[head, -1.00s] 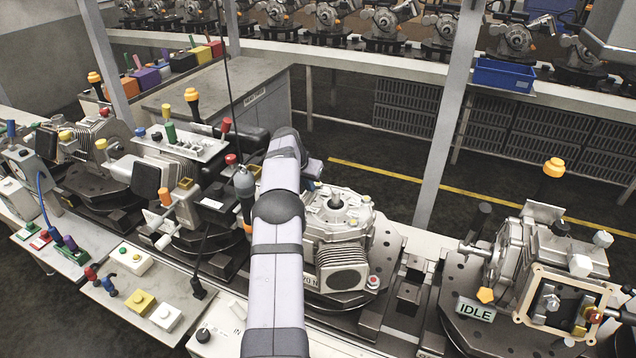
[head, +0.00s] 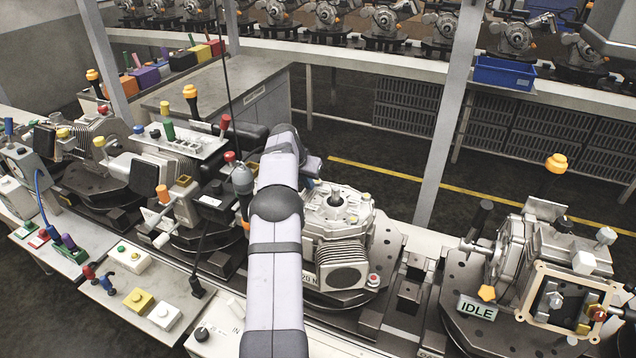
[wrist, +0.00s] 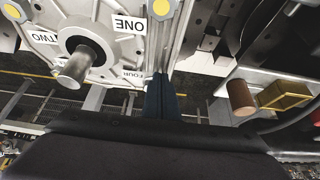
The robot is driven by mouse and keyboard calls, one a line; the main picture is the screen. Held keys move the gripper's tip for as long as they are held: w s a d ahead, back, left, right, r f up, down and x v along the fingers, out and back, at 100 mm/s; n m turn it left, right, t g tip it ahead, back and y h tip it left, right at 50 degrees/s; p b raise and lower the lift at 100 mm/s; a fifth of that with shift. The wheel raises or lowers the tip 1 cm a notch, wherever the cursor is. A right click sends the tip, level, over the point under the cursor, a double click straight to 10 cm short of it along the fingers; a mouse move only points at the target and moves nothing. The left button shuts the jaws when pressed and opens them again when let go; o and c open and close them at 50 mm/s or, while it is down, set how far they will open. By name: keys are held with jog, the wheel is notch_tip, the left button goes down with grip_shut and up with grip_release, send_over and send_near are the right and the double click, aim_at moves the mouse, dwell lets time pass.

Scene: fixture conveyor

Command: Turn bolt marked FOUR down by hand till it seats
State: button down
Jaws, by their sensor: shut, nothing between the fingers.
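The light grey gearbox housing (head: 338,212) stands on a dark round fixture just right of my arm in the head view. In the wrist view, its face (wrist: 100,45) carries the tags ONE (wrist: 130,24), TWO (wrist: 46,37) and FOUR (wrist: 132,74), with a bare metal shaft (wrist: 76,68) sticking out. Yellow-topped bolt heads show near ONE (wrist: 161,8) and TWO (wrist: 13,11). No bolt head is clear at FOUR. My gripper (wrist: 163,86) is shut and empty, its dark fingers just right of the FOUR tag; contact cannot be told. My arm hides it in the head view.
A second fixture with an IDLE sign (head: 477,308) stands at right. Left of my arm are a switch panel (head: 178,141) and a hanging grey tool (head: 242,180). In the wrist view, a brown cylinder (wrist: 241,97) and yellow block (wrist: 284,95) lie right of the fingers.

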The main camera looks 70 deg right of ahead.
jog(key=shift+r, duration=0.1)
notch_tip(320, 180, up, 4)
jog(key=p, duration=0.3)
jog(key=shift+w+r, duration=0.1)
jog(key=shift+r, duration=0.8)
jog(key=shift+s+f+b, duration=0.45)
jog(key=shift+f+b, duration=0.6)
jog(key=shift+b, duration=0.05)
jog(key=shift+s+f+b, duration=0.45)
jog(key=shift+f+b, duration=0.55)
jog(key=shift+b, duration=0.15)
jog(key=shift+s+f+b, duration=0.45)
jog(key=shift+f+b, duration=0.6)
jog(key=shift+b, duration=0.05)
jog(key=shift+w+d+r+p, duration=0.2)
jog(key=shift+d+p, duration=0.1)
jog(key=shift+p, duration=0.45)
jog(key=shift+w+p, duration=0.95)
jog(key=shift+p, duration=0.7)
